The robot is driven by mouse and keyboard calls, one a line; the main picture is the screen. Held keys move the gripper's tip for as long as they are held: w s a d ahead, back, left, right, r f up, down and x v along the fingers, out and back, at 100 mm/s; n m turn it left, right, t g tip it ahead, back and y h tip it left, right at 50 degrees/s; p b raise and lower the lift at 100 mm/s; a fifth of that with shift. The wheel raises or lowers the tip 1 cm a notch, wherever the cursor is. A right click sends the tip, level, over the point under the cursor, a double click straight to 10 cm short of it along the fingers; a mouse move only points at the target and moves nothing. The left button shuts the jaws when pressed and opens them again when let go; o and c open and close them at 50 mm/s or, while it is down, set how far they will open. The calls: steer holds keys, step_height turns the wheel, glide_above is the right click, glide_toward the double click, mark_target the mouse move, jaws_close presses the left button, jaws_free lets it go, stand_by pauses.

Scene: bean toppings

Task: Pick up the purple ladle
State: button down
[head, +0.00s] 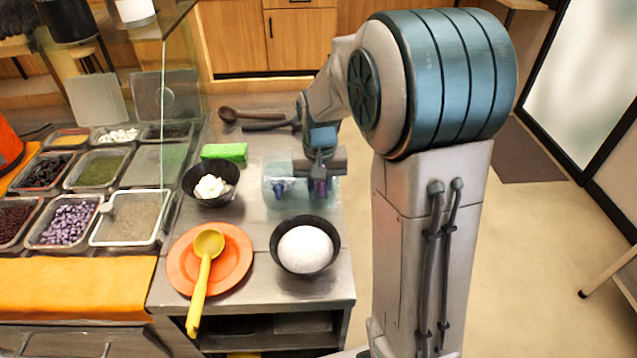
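My gripper (319,172) points down over the right side of the metal counter, at the near end of my arm's wrist. A small purple piece (319,187) shows right at its fingertips, and a bluish-purple bit (279,188) shows just to the left, by a clear bluish container (273,172). These may be parts of the purple ladle, but its full shape is hidden by my gripper and the container. Whether the fingers are open or closed on the purple piece cannot be made out.
A black bowl with a white mound (306,250) stands in front. A yellow ladle (206,260) lies on an orange plate (241,283). A black bowl (207,198), green sponge (224,153) and brown ladle (229,114) are left and behind. Topping trays (88,245) fill the left.

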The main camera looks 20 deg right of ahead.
step_height(320, 180, up, 10)
stand_by(0.6)
stand_by(0.4)
